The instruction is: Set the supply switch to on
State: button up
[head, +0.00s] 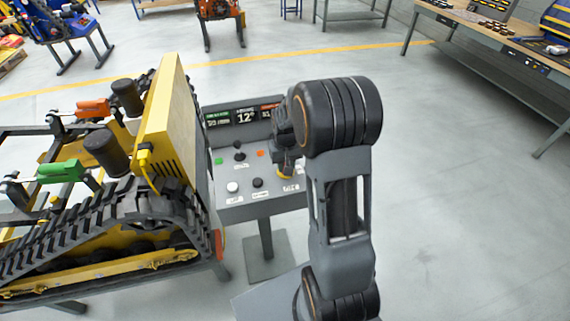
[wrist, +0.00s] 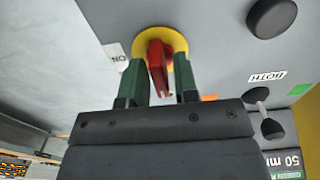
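The supply switch is a red rotary handle (wrist: 158,62) on a round yellow plate (wrist: 183,42), set in the grey panel. In the wrist view its handle points mostly down the picture, slightly tilted, and not at the upside-down ON label (wrist: 118,56) on the left. My gripper (wrist: 159,72) is open, with one green-grey finger on each side of the handle. Small gaps seem to show; contact cannot be told. In the head view my gripper (head: 286,158) is over the right side of the console (head: 262,207), hiding most of the switch; a yellow bit shows.
A black knob (wrist: 271,16), a toggle (wrist: 257,95) and an orange mark sit close to the gripper. The yellow tracked carrier (head: 175,115) stands directly left of the console. Floor to the right is clear, up to a workbench (head: 490,35).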

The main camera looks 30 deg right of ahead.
grip_shut()
jog(key=shift+m, duration=0.3)
jog(key=m+b, duration=0.1)
jog(key=m, duration=0.2)
jog(key=shift+m, duration=0.3)
jog(key=m, duration=0.3)
jog(key=shift+m, duration=0.3)
jog(key=m+b, duration=0.1)
jog(key=m, duration=0.4)
jog(key=shift+r+m+b, duration=0.1)
jog(key=shift+m+b, duration=0.2)
jog(key=shift+m, duration=2.2)
